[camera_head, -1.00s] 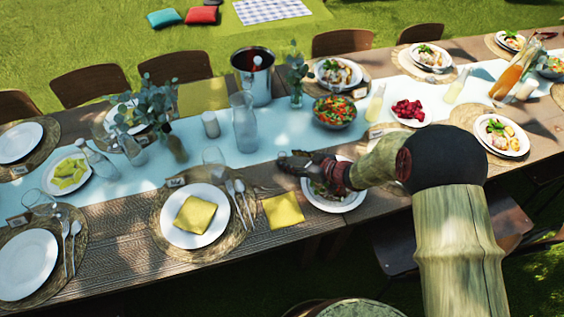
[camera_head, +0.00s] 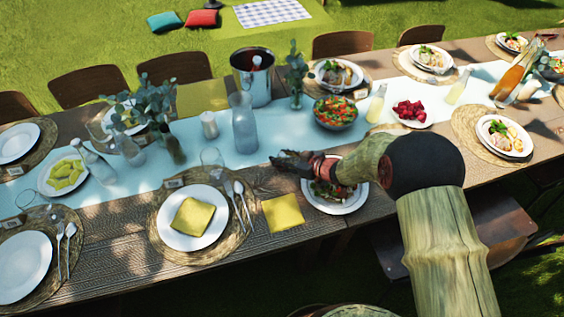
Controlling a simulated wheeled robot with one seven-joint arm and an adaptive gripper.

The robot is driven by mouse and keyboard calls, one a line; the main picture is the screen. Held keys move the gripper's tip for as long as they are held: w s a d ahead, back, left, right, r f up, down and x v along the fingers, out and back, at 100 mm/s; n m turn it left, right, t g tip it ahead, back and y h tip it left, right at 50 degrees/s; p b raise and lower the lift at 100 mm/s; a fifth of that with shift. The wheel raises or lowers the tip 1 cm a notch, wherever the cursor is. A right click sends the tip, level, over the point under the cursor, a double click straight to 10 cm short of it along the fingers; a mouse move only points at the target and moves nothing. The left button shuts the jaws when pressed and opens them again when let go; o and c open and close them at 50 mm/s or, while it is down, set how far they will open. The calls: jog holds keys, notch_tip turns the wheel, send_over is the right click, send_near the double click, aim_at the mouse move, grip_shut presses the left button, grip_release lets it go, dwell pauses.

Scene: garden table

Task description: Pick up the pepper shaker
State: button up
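A small pale shaker (camera_head: 209,125) stands upright on the light blue runner, left of a clear glass carafe (camera_head: 244,124). A slim dark bottle-like item (camera_head: 173,145) stands further left by the leafy plant. I cannot tell from their looks which one holds pepper. My gripper (camera_head: 278,160) reaches in from the right, over the runner's near edge and beside a plate of food (camera_head: 338,204). It is right of and nearer than the shaker, apart from both items. Its dark fingers are small, and whether they are open is unclear. I see nothing held.
A wine glass (camera_head: 212,162) stands between my gripper and the dark item. A metal bucket (camera_head: 253,80), a plant in a glass vase (camera_head: 296,74) and a salad bowl (camera_head: 335,112) stand behind. A yellow napkin (camera_head: 283,213) lies in front.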

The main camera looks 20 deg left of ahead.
grip_shut()
jog(key=shift+r, duration=0.1)
dwell(0.3)
